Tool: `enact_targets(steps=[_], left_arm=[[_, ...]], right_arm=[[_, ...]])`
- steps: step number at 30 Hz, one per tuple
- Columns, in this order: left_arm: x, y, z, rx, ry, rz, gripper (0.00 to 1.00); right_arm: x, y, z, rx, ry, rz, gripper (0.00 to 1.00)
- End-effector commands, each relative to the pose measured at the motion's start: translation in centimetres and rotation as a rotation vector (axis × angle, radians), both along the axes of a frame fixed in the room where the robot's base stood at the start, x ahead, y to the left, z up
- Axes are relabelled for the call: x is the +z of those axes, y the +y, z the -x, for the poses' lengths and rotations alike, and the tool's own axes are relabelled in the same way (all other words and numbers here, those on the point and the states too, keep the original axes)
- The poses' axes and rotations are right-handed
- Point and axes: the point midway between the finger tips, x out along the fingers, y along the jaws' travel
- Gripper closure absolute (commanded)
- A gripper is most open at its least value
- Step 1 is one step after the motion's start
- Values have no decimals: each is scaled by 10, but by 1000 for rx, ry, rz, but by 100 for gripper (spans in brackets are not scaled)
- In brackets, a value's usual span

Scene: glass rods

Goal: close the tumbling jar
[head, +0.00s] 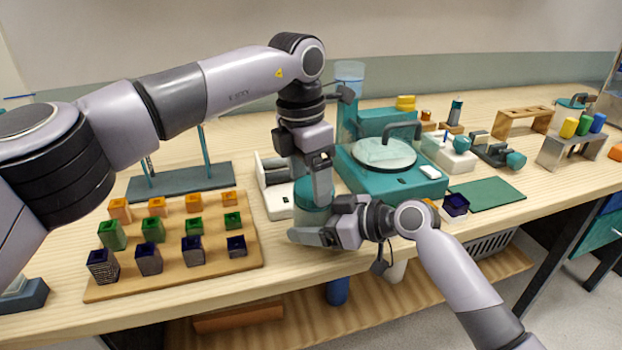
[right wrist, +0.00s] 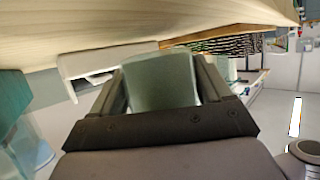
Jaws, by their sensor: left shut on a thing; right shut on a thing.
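The tumbling jar (head: 312,217) is a pale green cylinder in front of the white-and-teal machines at the middle of the bench. Its darker teal lid (head: 304,190) is at the top of the jar. My left gripper (head: 322,198) points down from above and is shut on the lid, partly covering it. My right gripper (head: 312,237) comes in from the right, low down, and is shut on the jar body. In the right wrist view the jar (right wrist: 160,82) stands between the two dark fingers. Whether the lid is fully seated cannot be told.
A wooden board (head: 200,270) with several orange, green and dark blue blocks lies at the left. A teal grinding machine (head: 385,180) with a round plate stands just behind the grippers. The bench's front edge is close to the jar.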

Motion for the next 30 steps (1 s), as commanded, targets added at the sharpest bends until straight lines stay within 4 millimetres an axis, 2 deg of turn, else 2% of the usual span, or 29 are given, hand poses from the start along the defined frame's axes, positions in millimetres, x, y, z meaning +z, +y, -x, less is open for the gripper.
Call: enact_targets(steps=[1,16,18,20,25,30], left_arm=[[2,-6,5,-14,10,7,45],[8,-7,5,-17,6,11,46],[14,-7,5,-17,4,10,52],[21,-6,6,-17,3,10,83],[40,-1,5,-12,2,8,83],[43,0,5,-9,3,8,83]], right_arm=[[-3,-3,-2,-11,10,3,76],[-7,-4,-2,-13,16,9,76],[-7,-4,-2,-12,16,9,75],[-7,-4,-1,-11,16,9,76],[-5,-2,-1,-7,11,6,76],[-3,-2,-1,-5,7,4,76]])
